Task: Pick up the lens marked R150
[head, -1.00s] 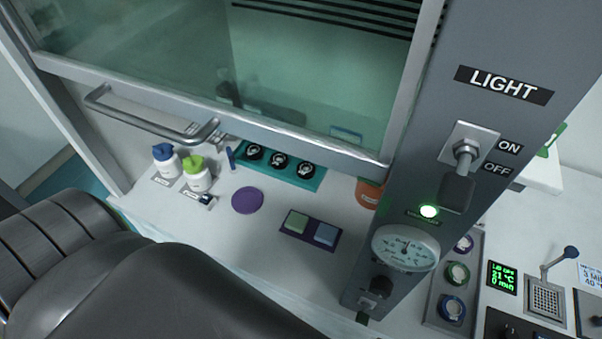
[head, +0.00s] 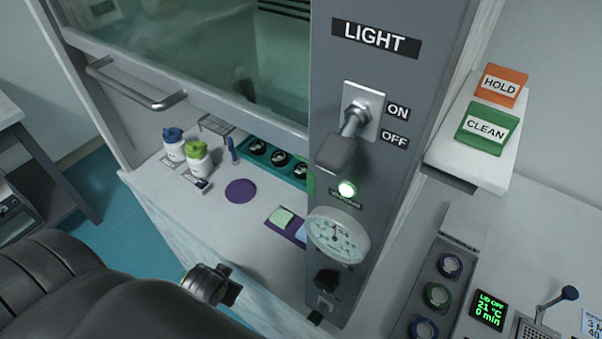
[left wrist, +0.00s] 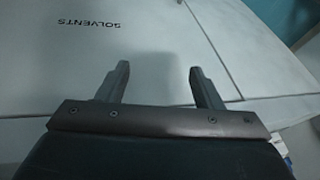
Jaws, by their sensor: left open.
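No marking R150 can be read in either view. Round ringed pieces in purple (head: 449,264), green (head: 436,294) and blue (head: 423,328) sit in a grey holder (head: 412,310) at the lower right of the head view. I cannot tell whether they are lenses. Three black round pieces (head: 279,157) sit in a teal tray (head: 243,150) behind the glass sash. My left gripper (left wrist: 159,68) is open and empty in the left wrist view, facing a pale surface lettered SOLVENTS. In the head view my dark arm fills the lower left. My right gripper is not in view.
A grey LIGHT post (head: 375,130) with a switch and gauge (head: 338,236) stands mid-view. Left of it, a hooded bench holds bottles (head: 197,158), a purple disc (head: 240,190) and colored pads (head: 282,217).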

